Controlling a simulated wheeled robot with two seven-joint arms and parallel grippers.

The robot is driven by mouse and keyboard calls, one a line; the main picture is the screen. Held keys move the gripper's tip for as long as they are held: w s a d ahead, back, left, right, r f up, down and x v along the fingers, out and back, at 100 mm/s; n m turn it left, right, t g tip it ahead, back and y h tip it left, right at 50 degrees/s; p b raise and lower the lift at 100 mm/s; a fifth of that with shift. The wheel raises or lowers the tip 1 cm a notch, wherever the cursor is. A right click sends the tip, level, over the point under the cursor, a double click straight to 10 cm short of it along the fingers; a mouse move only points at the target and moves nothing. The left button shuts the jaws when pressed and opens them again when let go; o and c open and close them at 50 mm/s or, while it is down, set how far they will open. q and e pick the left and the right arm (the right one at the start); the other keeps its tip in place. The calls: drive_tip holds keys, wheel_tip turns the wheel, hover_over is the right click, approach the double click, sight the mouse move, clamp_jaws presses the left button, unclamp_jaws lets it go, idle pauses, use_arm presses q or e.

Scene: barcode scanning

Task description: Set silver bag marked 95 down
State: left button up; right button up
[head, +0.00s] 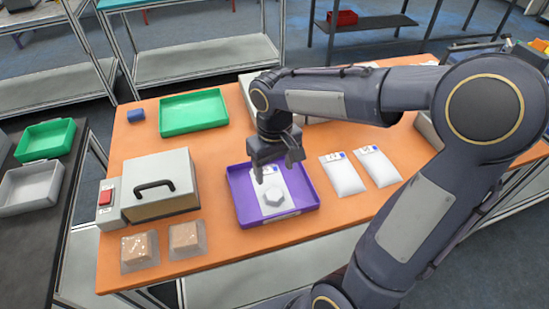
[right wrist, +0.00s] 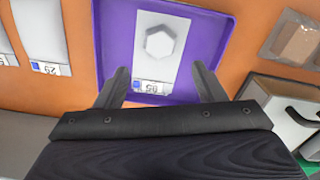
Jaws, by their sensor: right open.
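The silver bag marked 95 (head: 273,197) lies flat in the purple tray (head: 306,201), with a grey hexagonal shape showing on it. In the right wrist view the bag (right wrist: 175,70) has its printed label at the end nearest my gripper. My right gripper (head: 277,170) is over the far part of the tray, at the label end of the bag. Its two fingers (right wrist: 160,76) are spread apart with nothing between them. How high the fingertips are above the bag is hard to tell. My left gripper is out of view.
Two similar bags (head: 343,175) (head: 377,167) lie right of the tray. A box with a black handle (head: 160,185) and two brown packs (head: 140,252) (head: 187,238) are on the left. A green tray (head: 194,111) and a blue block (head: 136,115) are behind.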

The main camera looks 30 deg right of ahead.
drive_tip(key=s+a+r+m+t+y, duration=0.1)
drive_tip(key=s+t+y, duration=0.1)
drive_tip(key=s, duration=0.5)
drive_tip(key=s+a+r+m+t+y, duration=0.1)
drive_tip(key=s+a+t, duration=0.1)
drive_tip(key=s, duration=0.5)
drive_tip(key=shift+a+r+t+y, duration=0.2)
drive_tip(key=shift+t+y, duration=0.2)
drive_tip(key=shift+t, duration=0.4)
